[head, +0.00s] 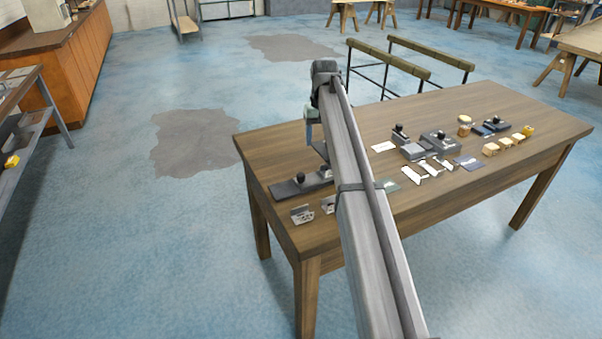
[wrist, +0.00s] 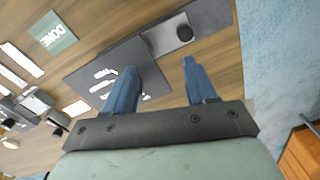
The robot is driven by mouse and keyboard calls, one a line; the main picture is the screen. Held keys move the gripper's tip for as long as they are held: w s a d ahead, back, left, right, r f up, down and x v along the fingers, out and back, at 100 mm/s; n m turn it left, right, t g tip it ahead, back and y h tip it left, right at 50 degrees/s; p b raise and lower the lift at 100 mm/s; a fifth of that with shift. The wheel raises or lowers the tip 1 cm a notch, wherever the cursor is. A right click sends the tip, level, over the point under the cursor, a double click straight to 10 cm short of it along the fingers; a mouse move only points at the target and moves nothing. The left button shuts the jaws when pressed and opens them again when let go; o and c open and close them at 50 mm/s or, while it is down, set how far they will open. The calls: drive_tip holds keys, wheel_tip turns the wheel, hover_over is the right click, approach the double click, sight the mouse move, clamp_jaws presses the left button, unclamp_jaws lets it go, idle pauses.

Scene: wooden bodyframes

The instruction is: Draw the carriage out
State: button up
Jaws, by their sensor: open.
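In the wrist view, a grey carriage (wrist: 168,38) with a round black knob (wrist: 185,32) sits on a long dark rail (wrist: 213,16). A dark plate (wrist: 85,80) with white markings lies beside it, partly behind my left finger. In the head view, my arm hides part of this area.
A teal "DONE" card (wrist: 55,35) lies on the wooden table (head: 245,150). Metal brackets (head: 302,214) stand at its front left edge. Grey knobbed blocks (head: 440,141), white pieces and several small wooden blocks (head: 490,149) fill the right half.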

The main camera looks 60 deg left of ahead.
hover_over(301, 174)
wheel_tip(301, 174, down, 14)
drive_tip(key=shift+r, duration=0.1)
idle(0.5)
clamp_jaws()
idle(0.5)
